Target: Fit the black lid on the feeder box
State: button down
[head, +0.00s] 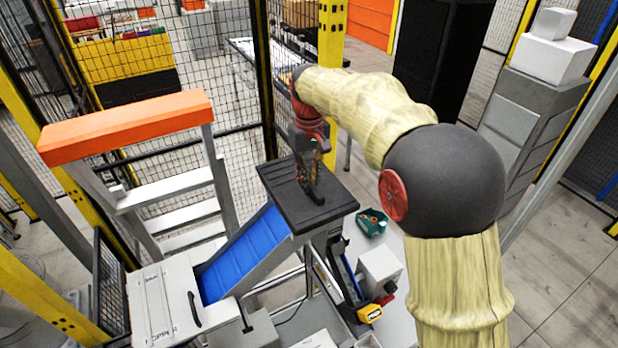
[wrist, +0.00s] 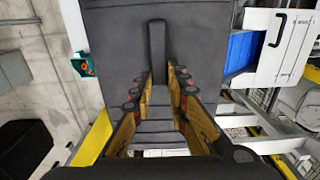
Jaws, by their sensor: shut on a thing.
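The black lid (head: 283,186) is a flat square plate with a raised bar handle (wrist: 157,45) in its middle. My gripper (head: 314,194) points down onto the lid and is shut on the handle; in the wrist view the fingers (wrist: 159,88) stand on both sides of it. The lid is over the top of the grey feeder box (head: 320,240), at the upper end of the blue ramp (head: 245,252). The lid hides the box's opening and most of its rim. I cannot tell whether the lid rests on the rim or hangs just above it.
A white cabinet (head: 160,300) stands at the ramp's lower end. A small green bin (head: 372,222) lies right of the box. A step frame with an orange top (head: 130,122) stands at left, and a mesh fence behind. A yellow-black device (head: 369,313) is at front.

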jog(key=shift+f, duration=0.2)
jog(key=c, duration=1.7)
grip_release()
jog(key=shift+o, duration=0.2)
notch_tip(320, 180, up, 12)
